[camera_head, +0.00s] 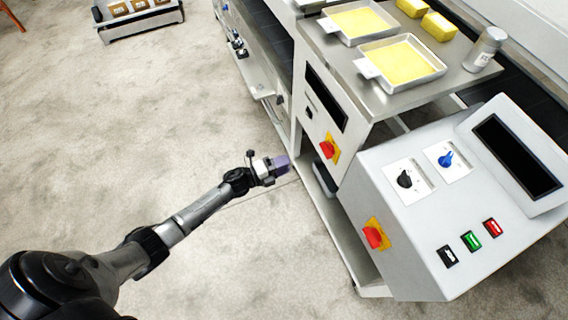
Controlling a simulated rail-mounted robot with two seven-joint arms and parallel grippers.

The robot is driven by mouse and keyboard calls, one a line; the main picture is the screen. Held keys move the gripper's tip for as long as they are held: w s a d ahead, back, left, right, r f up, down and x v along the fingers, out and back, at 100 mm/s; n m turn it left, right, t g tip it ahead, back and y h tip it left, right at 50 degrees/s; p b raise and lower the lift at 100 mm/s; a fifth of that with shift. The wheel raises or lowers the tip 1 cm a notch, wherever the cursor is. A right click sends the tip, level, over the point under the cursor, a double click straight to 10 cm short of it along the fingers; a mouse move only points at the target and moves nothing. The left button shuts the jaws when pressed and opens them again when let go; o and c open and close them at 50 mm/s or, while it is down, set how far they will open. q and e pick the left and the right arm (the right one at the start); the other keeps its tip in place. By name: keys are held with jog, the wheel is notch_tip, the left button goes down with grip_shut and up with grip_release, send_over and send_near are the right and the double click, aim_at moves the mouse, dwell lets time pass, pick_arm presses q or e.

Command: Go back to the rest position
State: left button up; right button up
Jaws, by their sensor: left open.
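My left arm comes in from the lower left and reaches over the grey floor. My left gripper (281,164) is at its end, near the front side of the machine, with its purple-grey fingers pointing right. It is open and I see nothing held in it. It appears apart from the machine, though the exact gap is hard to judge. My right gripper is not in this view.
The sheeter's control box (440,215) with knobs and buttons stands at the right. A steel table (410,98) holds two trays with yellow contents, yellow blocks (439,26) and a shaker (485,49). A low rack (140,27) stands far left. The floor (120,140) is clear.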

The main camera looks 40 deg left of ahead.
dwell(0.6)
pick_arm(q)
jog(key=w+a+n+g+y, duration=0.2)
jog(key=a+n+y, duration=0.7)
jog(key=n+y, duration=0.35)
jog(key=s+d+r+n+g+h+p, duration=0.15)
jog(key=s+d+r+n+g, duration=0.4)
jog(key=s, duration=0.55)
jog(key=s+d+r+n+g+h+p, duration=0.1)
jog(key=s+d+r+n+g+p, duration=0.15)
jog(key=s+d+r, duration=0.7)
jog(key=s+f+n+g+h+p, duration=0.15)
jog(key=s+f, duration=0.25)
jog(key=s, duration=0.9)
notch_tip(320, 180, up, 38)
jog(key=w+a+p, duration=0.1)
jog(key=p, duration=3.7)
